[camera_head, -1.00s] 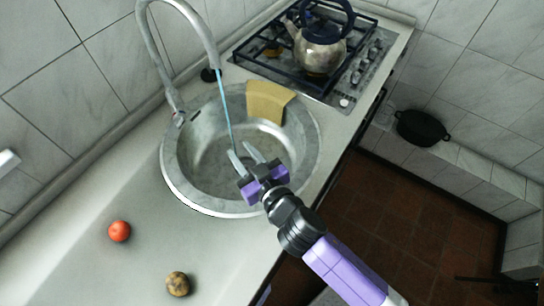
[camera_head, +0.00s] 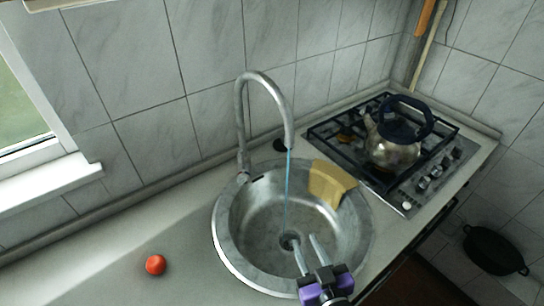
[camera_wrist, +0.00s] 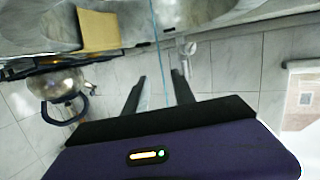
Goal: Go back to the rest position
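My gripper (camera_head: 308,256) is over the front part of the round metal sink (camera_head: 226,262) in the head view. Its two fingers are spread apart with nothing between them. In the wrist view the fingers of my gripper (camera_wrist: 157,88) are also apart and empty. A thin blue stream of water (camera_head: 287,190) runs from the curved tap (camera_head: 241,130) into the sink, and it passes behind the fingers in the wrist view.
A yellow cloth or board (camera_head: 328,182) rests on the sink's back right rim. A kettle (camera_head: 392,145) stands on the gas hob (camera_head: 345,135). A tomato (camera_head: 155,265) lies on the counter left of the sink. A black pot (camera_head: 494,250) stands lower at the right.

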